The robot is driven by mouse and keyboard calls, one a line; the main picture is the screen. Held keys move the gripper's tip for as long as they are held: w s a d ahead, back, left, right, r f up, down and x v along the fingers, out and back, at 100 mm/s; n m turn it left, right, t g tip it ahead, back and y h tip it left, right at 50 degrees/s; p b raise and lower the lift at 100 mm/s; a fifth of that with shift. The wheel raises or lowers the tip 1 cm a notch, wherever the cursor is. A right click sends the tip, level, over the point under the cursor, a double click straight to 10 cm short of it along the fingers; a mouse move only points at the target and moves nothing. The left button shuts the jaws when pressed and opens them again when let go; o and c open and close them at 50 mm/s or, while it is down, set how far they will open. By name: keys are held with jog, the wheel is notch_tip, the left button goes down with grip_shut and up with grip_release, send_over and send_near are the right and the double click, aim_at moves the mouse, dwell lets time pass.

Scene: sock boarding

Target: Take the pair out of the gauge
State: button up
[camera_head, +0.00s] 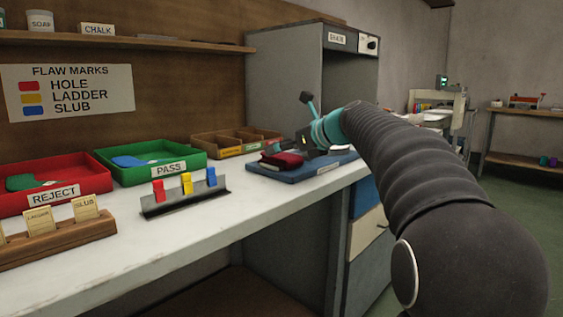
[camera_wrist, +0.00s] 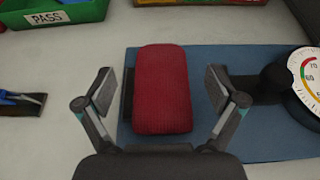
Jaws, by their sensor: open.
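The pair is a red knitted folded bundle (camera_wrist: 163,90), lying on the gauge, a blue base plate (camera_wrist: 226,145) with a round dial (camera_wrist: 308,78) at its right. In the head view the red pair (camera_head: 283,159) sits on the blue gauge base (camera_head: 312,168) at the far end of the bench. A dark block shows just left of the pair in the wrist view. My gripper (camera_wrist: 162,92) is open, with one finger on each side of the pair and a gap on both sides. In the head view my arm hides part of the gauge.
A green PASS tray (camera_head: 151,162) and a red REJECT tray (camera_head: 52,186) stand along the back of the bench. A rack with coloured clips (camera_head: 186,197) and a wooden card holder (camera_head: 58,240) stand in front. A wooden divided box (camera_head: 234,142) is near the gauge. Bare white bench lies between.

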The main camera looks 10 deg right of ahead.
jog(key=x, duration=0.4)
jog(key=shift+w+f+b, duration=0.1)
jog(key=shift+w+b, duration=0.05)
jog(key=shift+b, duration=0.15)
jog(key=c, duration=1.4)
jog(key=shift+o, duration=0.2)
